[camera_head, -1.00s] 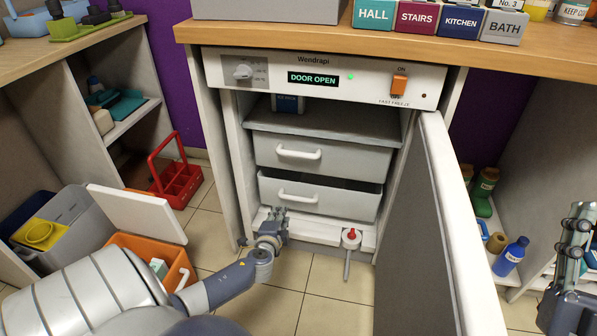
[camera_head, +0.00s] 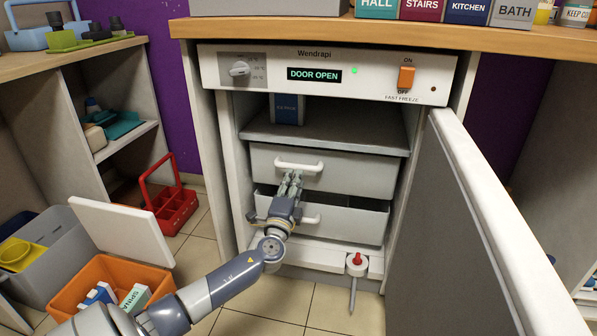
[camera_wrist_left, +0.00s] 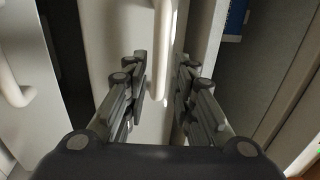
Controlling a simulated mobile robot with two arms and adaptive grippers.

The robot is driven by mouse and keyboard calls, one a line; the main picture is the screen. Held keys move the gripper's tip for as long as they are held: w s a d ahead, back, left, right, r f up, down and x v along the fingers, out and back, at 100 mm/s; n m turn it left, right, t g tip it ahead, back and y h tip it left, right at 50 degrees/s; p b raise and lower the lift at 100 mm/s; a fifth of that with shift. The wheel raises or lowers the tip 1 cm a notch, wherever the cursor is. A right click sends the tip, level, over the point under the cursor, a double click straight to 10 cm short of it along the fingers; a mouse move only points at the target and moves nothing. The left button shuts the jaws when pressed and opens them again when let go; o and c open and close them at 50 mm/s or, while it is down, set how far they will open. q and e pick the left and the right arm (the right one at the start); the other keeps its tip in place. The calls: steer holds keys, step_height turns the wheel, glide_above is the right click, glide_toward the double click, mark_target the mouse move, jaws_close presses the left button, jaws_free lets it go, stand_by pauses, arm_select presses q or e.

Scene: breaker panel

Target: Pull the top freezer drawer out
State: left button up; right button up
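The open freezer holds two grey drawers with white bar handles. The top drawer (camera_head: 355,174) looks closed; its handle (camera_head: 299,165) also shows upright in the left wrist view (camera_wrist_left: 161,40). My left gripper (camera_head: 291,178) is at the left part of this handle. In the left wrist view the two fingers (camera_wrist_left: 161,72) are apart, one on each side of the handle's line. Whether they touch it I cannot tell. The lower drawer (camera_head: 350,222) stands slightly out with a dark gap above it; my gripper partly hides its handle (camera_head: 310,219). My right gripper is out of view.
The freezer door (camera_head: 450,220) is swung open on the right. A blue box (camera_head: 287,108) stands on the shelf above the drawers. A red-knobbed fitting (camera_head: 356,262) sits below right. An orange bin (camera_head: 85,285) and red caddy (camera_head: 172,208) stand on the floor at left.

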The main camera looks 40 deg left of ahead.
mark_target(298, 167)
arm_select(q)
steer(key=b+x, duration=0.1)
steer(key=x, duration=0.5)
steer(key=shift+w+a+b, duration=0.15)
steer(key=shift+w+b, duration=0.1)
steer(key=shift+b, duration=0.1)
jaws_close()
